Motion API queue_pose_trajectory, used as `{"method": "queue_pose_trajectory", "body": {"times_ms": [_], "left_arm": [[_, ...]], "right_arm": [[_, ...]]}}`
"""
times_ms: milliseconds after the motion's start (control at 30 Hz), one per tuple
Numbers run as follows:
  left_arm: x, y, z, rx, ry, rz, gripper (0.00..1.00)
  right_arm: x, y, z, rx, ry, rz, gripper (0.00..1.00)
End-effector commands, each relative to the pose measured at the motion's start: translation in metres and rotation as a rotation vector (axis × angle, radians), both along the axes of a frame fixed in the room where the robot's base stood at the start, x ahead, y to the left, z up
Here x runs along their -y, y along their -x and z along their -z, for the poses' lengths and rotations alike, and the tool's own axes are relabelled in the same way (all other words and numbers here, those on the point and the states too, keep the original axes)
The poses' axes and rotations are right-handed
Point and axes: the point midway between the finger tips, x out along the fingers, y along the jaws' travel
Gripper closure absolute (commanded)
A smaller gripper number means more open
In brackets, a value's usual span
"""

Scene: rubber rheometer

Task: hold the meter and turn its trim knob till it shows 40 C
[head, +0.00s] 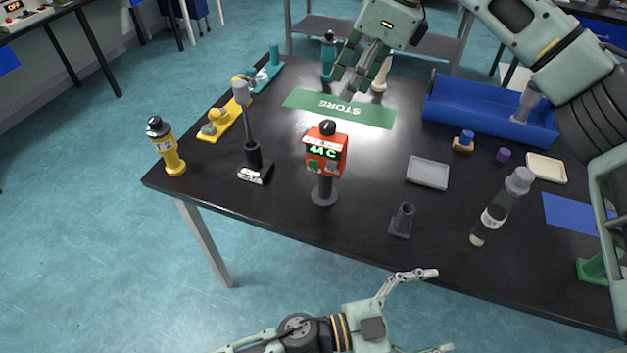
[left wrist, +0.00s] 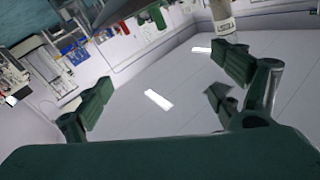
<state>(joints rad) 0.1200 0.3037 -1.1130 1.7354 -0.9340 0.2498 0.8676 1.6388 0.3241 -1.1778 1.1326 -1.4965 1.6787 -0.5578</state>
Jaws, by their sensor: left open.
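The meter (head: 326,152) is a red-orange box with a lit green display that seems to read 44 C. It stands upright on a dark round-based stand (head: 324,192) near the table's front edge. Its black trim knob (head: 327,128) sits on top. My left gripper (head: 440,309) is open and empty in front of the table, below and right of the meter; its spread fingers show in the left wrist view (left wrist: 165,100). My right gripper (head: 359,82) is above the far side of the table, behind the meter, fingers pointing down. I cannot tell whether it is open.
A black stand (head: 254,172) with a grey-headed tool is left of the meter. A green STORE mat (head: 340,109) lies behind it. A grey tray (head: 427,172), a dark holder (head: 402,220) and a bottle (head: 501,205) stand to the right. A blue bin (head: 480,112) is behind.

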Motion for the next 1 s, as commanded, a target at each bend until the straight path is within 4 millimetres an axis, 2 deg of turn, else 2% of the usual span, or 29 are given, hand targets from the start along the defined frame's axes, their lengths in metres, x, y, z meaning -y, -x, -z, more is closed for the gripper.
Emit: {"method": "queue_pose_trajectory", "body": {"times_ms": [33,133,200,300,400,500,600,700,833,1000], "left_arm": [[-0.004,-0.022,-0.022,-0.002,0.039,-0.075,0.12],[-0.023,-0.072,-0.051,-0.022,0.092,-0.243,0.12],[-0.044,-0.106,-0.065,-0.046,0.121,-0.367,0.12],[-0.083,-0.151,-0.077,-0.088,0.151,-0.543,0.12],[-0.125,-0.185,-0.081,-0.139,0.170,-0.702,0.12],[-0.164,-0.209,-0.080,-0.186,0.181,-0.832,0.12],[-0.194,-0.222,-0.076,-0.226,0.185,-0.925,0.12],[-0.213,-0.229,-0.073,-0.252,0.186,-0.980,0.12],[-0.222,-0.236,-0.071,-0.265,0.185,-1.010,0.12],[-0.216,-0.256,-0.072,-0.263,0.186,-1.010,0.12]], "right_arm": [[0.000,0.000,0.000,0.000,0.000,0.000,0.69],[0.000,0.000,0.000,0.000,0.000,0.000,0.69],[0.000,0.000,0.000,0.000,0.000,0.000,0.69],[0.000,0.000,0.000,0.000,0.000,0.000,0.69],[0.000,0.000,0.000,0.000,0.000,0.000,0.69],[0.000,0.000,0.000,0.000,0.000,0.000,0.69],[0.000,0.000,0.000,0.000,0.000,0.000,0.69],[0.000,0.000,0.000,0.000,0.000,0.000,0.69],[0.000,0.000,0.000,0.000,0.000,0.000,0.69],[0.000,0.000,0.000,0.000,0.000,0.000,0.69]]}}
